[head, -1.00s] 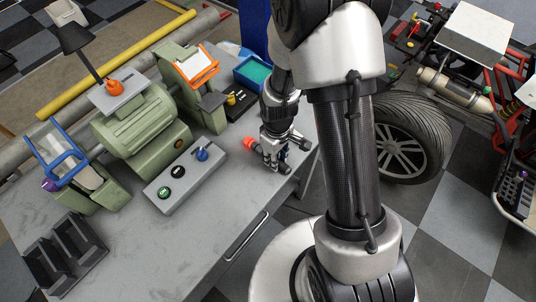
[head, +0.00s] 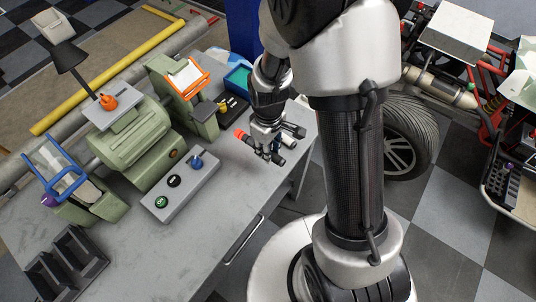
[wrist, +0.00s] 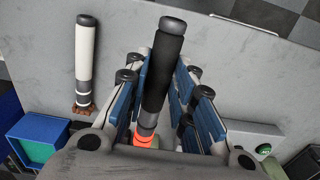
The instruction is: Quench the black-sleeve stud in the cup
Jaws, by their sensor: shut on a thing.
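The black-sleeve stud (wrist: 164,65) is in my gripper (wrist: 160,100), between the blue-padded fingers. Its dark cap points up in the wrist view, and its orange-red end (wrist: 144,139) shows near the gripper's base. In the head view, my gripper (head: 266,147) is over the bench near its right edge. The stud's orange-red end (head: 239,133) sticks out to the left there. A square blue cup with teal contents (head: 237,78) stands on the bench beyond the gripper, partly hidden by my arm. It also shows at lower left in the wrist view (wrist: 38,137).
A white-sleeve stud (wrist: 86,55) with a rusty-brown end lies left of the gripper in the wrist view. The green grinder (head: 130,130) and grey button box (head: 180,184) stand left of the gripper. A dark divided rack (head: 66,262) is at the near left. Bare bench lies in front.

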